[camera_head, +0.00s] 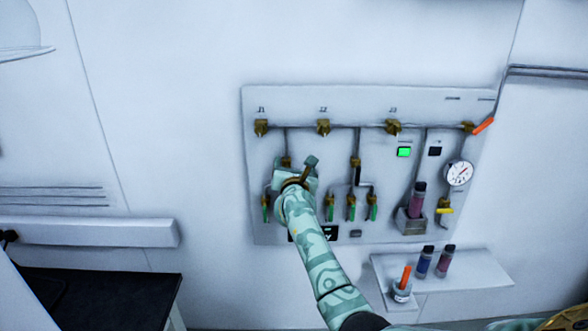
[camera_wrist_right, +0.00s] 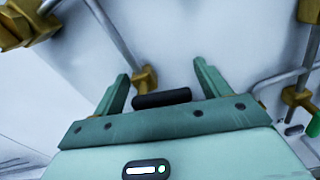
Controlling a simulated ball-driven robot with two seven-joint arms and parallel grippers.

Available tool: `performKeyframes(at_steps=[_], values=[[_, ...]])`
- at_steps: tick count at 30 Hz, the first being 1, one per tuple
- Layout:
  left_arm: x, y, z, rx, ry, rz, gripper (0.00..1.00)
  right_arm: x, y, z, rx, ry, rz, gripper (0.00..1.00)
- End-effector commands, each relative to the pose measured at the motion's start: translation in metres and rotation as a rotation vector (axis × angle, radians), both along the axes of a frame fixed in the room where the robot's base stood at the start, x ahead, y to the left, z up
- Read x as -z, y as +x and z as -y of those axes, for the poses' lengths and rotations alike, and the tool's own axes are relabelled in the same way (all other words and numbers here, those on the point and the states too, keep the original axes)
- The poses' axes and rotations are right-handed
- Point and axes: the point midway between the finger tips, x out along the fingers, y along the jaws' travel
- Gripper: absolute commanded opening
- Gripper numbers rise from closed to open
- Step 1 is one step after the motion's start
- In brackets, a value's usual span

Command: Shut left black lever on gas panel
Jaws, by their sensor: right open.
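The pale gas panel (camera_head: 300,100) is mounted on the wall in the head view. My right gripper (camera_head: 296,172) is in front of its left part and hides the left black lever there. In the right wrist view, the black lever (camera_wrist_right: 162,98) lies between the open fingers of my right gripper (camera_wrist_right: 163,75), by a brass valve (camera_wrist_right: 145,79). It looks crosswise to the pipe there. I cannot tell whether a finger touches it. The other black lever (camera_head: 357,174) points down along its pipe below a brass valve. My left gripper is not in view.
Several small green-handled valves (camera_head: 351,208) line the panel's lower part. A gauge (camera_head: 459,173), an orange lever (camera_head: 484,125) and a yellow lever (camera_head: 444,211) are at right. A shelf (camera_head: 470,278) below holds vials. A dark table (camera_head: 110,290) stands at lower left.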

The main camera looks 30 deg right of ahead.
Motion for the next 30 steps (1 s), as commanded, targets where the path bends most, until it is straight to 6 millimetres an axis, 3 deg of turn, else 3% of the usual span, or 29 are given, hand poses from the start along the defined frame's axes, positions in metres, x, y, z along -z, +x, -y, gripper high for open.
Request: performKeyframes(at_steps=[4, 9, 13, 19, 28, 29, 30], values=[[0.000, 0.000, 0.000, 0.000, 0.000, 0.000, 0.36, 0.000, 0.000, 0.000, 0.000, 0.000, 0.000, 0.75], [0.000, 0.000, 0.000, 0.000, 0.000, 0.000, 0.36, 0.000, 0.000, 0.000, 0.000, -0.001, -0.001, 0.31], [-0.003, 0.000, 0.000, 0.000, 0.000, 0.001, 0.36, -0.001, 0.000, 0.000, 0.000, -0.011, -0.007, 0.31], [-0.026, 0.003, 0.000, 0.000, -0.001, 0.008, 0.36, -0.008, 0.000, -0.001, -0.001, -0.176, -0.111, 0.31], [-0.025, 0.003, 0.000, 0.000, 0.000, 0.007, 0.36, -0.005, 0.000, -0.001, 0.000, -0.213, -0.131, 0.31], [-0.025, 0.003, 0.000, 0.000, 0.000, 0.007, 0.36, -0.004, 0.000, -0.001, 0.000, -0.213, -0.131, 0.56], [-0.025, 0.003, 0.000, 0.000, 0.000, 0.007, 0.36, -0.005, 0.000, -0.001, 0.000, -0.213, -0.131, 0.68]])
